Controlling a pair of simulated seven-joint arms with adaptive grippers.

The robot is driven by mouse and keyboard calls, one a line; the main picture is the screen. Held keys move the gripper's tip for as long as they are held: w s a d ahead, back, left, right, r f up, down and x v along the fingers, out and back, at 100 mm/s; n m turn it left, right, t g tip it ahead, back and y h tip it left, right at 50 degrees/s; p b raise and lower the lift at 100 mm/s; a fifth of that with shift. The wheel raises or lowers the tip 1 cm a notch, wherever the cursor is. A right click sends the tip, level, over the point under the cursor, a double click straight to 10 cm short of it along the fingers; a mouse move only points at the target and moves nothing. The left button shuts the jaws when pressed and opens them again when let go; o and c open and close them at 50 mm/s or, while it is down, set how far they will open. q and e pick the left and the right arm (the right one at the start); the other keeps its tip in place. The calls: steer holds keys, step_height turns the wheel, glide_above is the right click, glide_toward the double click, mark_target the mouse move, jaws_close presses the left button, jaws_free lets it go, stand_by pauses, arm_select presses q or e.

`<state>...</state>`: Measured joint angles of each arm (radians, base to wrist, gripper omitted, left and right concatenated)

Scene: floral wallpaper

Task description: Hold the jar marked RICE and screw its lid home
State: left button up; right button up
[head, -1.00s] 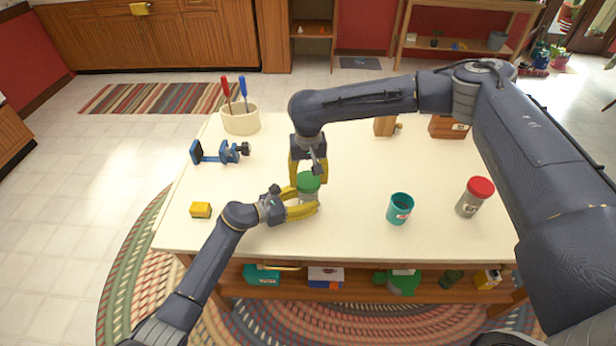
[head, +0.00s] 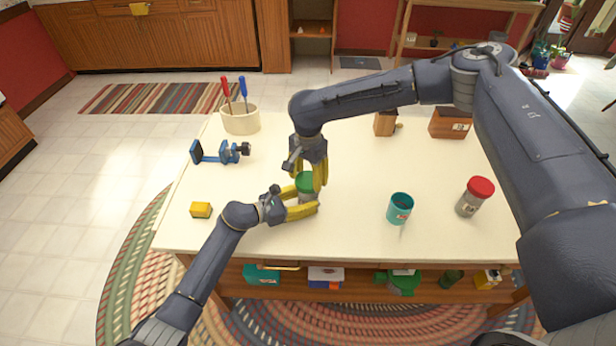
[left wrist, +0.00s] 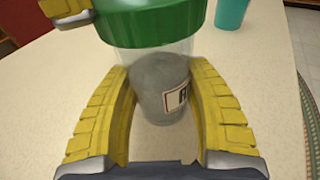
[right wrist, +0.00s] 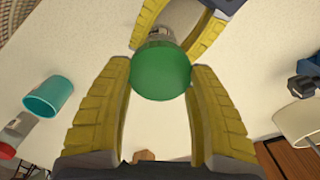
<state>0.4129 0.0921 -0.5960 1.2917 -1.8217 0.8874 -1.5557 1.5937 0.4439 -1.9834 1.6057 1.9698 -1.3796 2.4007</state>
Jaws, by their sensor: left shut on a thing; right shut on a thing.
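The jar (left wrist: 165,85) is clear with grey contents and stands upright on the table. Only the edge of its label (left wrist: 177,98) shows in the left wrist view, so the word cannot be read in full. Its green lid (head: 306,183) sits on top and also shows in the right wrist view (right wrist: 160,72). My left gripper (head: 309,209) is shut around the jar's body from the side. My right gripper (head: 308,182) points down from above and is shut on the green lid. Whether the lid is fully seated cannot be told.
A teal cup (head: 399,209) and a red-lidded jar (head: 474,197) stand to the right. A yellow block (head: 201,210), a blue clamp-like tool (head: 220,152) and a cream pot (head: 240,119) with screwdrivers are at left. Wooden boxes (head: 450,123) stand at the back right.

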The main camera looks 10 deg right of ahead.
steer(key=o, duration=0.8)
steer(key=shift+o, duration=0.2)
steer(key=n, duration=1.2)
steer(key=shift+n, duration=0.3)
steer(key=shift+c, duration=0.6)
steer(key=c, duration=0.7)
